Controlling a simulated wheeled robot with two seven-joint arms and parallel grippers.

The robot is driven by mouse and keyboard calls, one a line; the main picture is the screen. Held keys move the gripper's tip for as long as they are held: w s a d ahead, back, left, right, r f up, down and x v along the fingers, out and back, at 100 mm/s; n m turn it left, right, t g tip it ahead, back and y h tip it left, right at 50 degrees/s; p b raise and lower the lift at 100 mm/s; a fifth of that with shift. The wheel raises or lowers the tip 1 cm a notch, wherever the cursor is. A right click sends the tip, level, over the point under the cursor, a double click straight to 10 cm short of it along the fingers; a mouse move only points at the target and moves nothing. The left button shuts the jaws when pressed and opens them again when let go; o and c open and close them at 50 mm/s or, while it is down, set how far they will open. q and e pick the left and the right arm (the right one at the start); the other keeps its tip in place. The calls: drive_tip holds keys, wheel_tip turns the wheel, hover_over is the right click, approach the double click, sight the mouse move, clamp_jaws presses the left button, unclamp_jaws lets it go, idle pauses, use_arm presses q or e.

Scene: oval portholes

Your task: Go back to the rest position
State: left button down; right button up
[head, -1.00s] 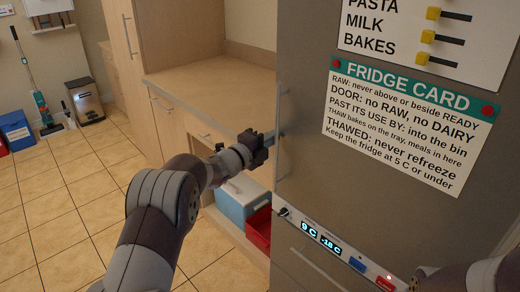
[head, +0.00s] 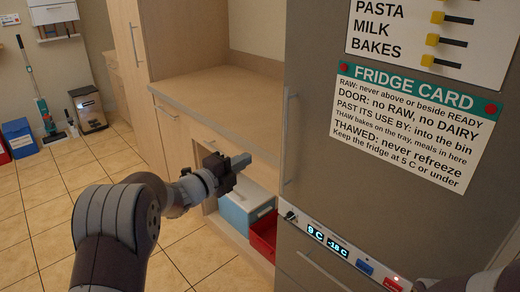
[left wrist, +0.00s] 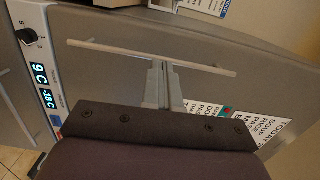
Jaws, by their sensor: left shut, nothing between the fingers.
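My left gripper (head: 238,162) is in front of the lower cupboards, left of the fridge (head: 310,150). It is shut and empty, and stands apart from the fridge's upright door handle (head: 287,140). In the left wrist view, the shut fingers (left wrist: 165,85) point at the fridge front, with the handle (left wrist: 150,57) crossing beyond their tips. The fridge door looks closed. My right gripper is not in view; only part of what looks like my right arm shows at the lower right corner.
A wooden counter (head: 215,90) stands left of the fridge. Below it, an open space holds a blue and white cool box (head: 245,208) and a red crate (head: 265,235). A steel bin (head: 88,108) and a blue box (head: 19,138) stand far left. The tiled floor between is clear.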

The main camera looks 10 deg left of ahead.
use_arm(q)
drive_tip(key=s+a+f+n+g+y, duration=0.55)
drive_tip(key=a+f+n+y, duration=0.3)
drive_tip(key=f+n, duration=0.55)
drive_tip(key=s+d+f+n+g+y, duration=0.25)
drive_tip(key=s+n+g, duration=0.35)
drive_tip(key=s, duration=0.7)
drive_tip(key=s+d+n+g+h, duration=0.2)
drive_tip(key=s+d+n+g, duration=0.3)
drive_tip(key=s, duration=0.9)
wheel_tip(320, 180, up, 14)
drive_tip(key=d+m+t+p, duration=0.1)
drive_tip(key=t+p, duration=0.1)
drive_tip(key=p, duration=1.1)
drive_tip(key=shift+w+d+f+p, duration=0.25)
drive_tip(key=shift+w+d+p, duration=0.1)
drive_tip(key=shift+d+p, duration=0.05)
